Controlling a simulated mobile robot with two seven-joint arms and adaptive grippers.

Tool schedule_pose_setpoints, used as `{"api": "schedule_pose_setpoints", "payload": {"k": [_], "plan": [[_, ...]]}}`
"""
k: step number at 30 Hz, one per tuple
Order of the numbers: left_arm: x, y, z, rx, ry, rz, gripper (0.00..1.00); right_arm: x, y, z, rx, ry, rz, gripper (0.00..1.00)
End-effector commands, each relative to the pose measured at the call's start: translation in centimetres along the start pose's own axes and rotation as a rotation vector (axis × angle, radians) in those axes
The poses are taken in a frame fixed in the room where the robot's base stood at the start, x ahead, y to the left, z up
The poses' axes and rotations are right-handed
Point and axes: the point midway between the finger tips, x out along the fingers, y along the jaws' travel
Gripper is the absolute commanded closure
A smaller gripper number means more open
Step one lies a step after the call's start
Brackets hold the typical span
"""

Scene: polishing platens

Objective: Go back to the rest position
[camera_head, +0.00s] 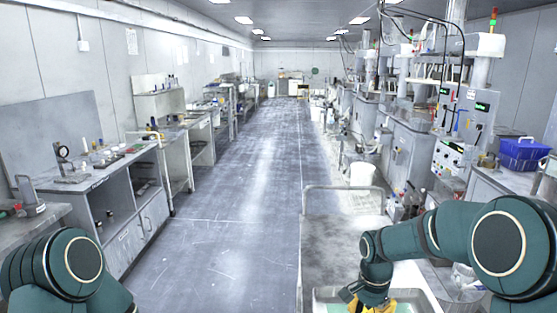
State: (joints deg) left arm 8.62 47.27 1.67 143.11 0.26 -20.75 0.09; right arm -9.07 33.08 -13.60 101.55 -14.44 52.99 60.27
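My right arm comes in from the right and bends down over a cart (345,236) at the lower right. Its wrist ends above a grey tray (425,295) holding something light green. My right gripper (369,306) shows only as a yellow part at the bottom edge. Its fingertips are cut off or hidden, so I cannot tell whether it is open or holds anything. My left arm shows only as green links in the lower left corner. My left gripper is out of the picture.
Benches with tools (98,160) line the left wall. Polishing machines (408,145) line the right side, with a blue crate (522,150) on a bench. A white bucket (362,174) stands beyond the cart. The grey aisle floor (225,215) between them is clear.

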Motion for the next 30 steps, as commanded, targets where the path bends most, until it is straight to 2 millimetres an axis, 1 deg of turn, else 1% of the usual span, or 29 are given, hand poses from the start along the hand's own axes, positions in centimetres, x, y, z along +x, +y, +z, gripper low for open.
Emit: {"api": "schedule_pose_setpoints", "payload": {"k": [1, 2, 3, 5, 6, 8, 9, 12, 15, 18, 21, 24, 30], "plan": [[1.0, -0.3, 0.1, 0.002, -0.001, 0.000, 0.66, 3.5, -0.1, 0.9, -0.058, -0.021, -0.019, 0.56], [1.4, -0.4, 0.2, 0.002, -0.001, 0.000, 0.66, 5.1, -0.2, 1.5, -0.096, -0.030, -0.037, 0.56], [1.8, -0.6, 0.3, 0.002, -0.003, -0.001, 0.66, 7.3, -0.3, 2.3, -0.148, -0.040, -0.063, 0.56], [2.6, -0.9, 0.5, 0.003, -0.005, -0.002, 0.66, 10.7, -0.3, 3.8, -0.228, -0.054, -0.107, 0.56], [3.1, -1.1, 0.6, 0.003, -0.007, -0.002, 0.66, 13.0, -0.2, 4.9, -0.281, -0.061, -0.137, 0.56], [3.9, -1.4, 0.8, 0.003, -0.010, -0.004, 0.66, 16.2, 0.0, 6.6, -0.357, -0.065, -0.184, 0.56], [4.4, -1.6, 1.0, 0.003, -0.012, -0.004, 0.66, 18.2, 0.3, 7.8, -0.406, -0.065, -0.216, 0.56], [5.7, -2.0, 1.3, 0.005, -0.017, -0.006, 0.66, 22.5, 1.3, 10.7, -0.516, -0.050, -0.288, 0.56], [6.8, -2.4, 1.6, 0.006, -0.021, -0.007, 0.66, 25.8, 2.5, 13.3, -0.611, -0.020, -0.346, 0.56], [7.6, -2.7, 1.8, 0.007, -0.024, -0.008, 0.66, 27.8, 3.8, 15.2, -0.684, 0.015, -0.384, 0.56], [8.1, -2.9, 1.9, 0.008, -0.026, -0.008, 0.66, 28.8, 4.7, 16.5, -0.733, 0.046, -0.406, 0.56], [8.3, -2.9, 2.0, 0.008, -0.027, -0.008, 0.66, 29.2, 5.1, 17.1, -0.761, 0.066, -0.416, 0.56], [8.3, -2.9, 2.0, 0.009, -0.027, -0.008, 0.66, 29.2, 5.2, 17.2, -0.769, 0.075, -0.420, 0.56]]}}
